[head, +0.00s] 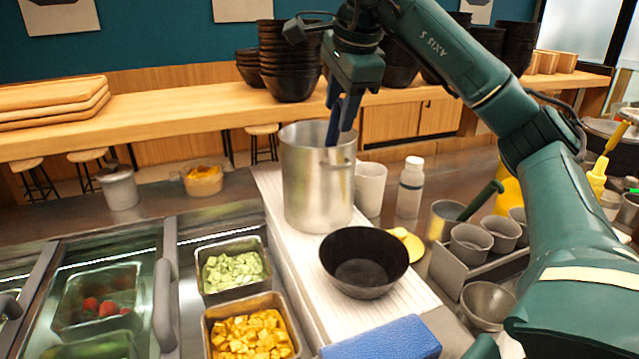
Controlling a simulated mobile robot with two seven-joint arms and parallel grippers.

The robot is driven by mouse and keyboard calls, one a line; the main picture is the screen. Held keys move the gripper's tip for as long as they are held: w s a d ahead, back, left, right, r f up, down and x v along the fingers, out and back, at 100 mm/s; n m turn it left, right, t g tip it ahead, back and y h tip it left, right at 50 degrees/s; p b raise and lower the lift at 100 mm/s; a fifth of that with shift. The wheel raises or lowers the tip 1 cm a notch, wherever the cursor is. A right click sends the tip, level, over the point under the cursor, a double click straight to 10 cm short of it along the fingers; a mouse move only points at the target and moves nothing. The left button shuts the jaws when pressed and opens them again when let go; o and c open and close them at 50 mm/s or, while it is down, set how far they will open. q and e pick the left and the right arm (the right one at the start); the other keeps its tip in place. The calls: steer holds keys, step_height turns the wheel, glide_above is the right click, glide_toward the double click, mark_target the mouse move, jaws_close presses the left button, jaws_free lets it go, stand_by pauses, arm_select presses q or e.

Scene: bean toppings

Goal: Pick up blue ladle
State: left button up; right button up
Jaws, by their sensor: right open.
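The blue ladle (334,126) stands in the tall metal pot (305,185). Only part of its blue handle shows above the rim, and its bowl is hidden inside the pot. My right gripper (343,103) points down over the pot, with its fingers at the upper part of the handle. The gripper is open. The fingers overlap the handle in the picture, so I cannot tell whether they touch it. My left gripper is out of view.
The pot stands on a white board (272,190), with a black bowl (363,262) in front and a white cup (370,189) and bottle (410,187) at its right. A green-handled utensil (482,201) leans further right. Topping trays (249,327) lie front left.

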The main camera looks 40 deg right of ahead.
mark_target(333, 141)
steer(key=shift+w+x, duration=0.2)
steer(key=shift+x, duration=1.15)
steer(key=shift+w+x, duration=0.2)
steer(key=shift+x, duration=1.1)
steer(key=shift+d+r, duration=0.15)
steer(key=shift+c, duration=0.5)
jaws_close()
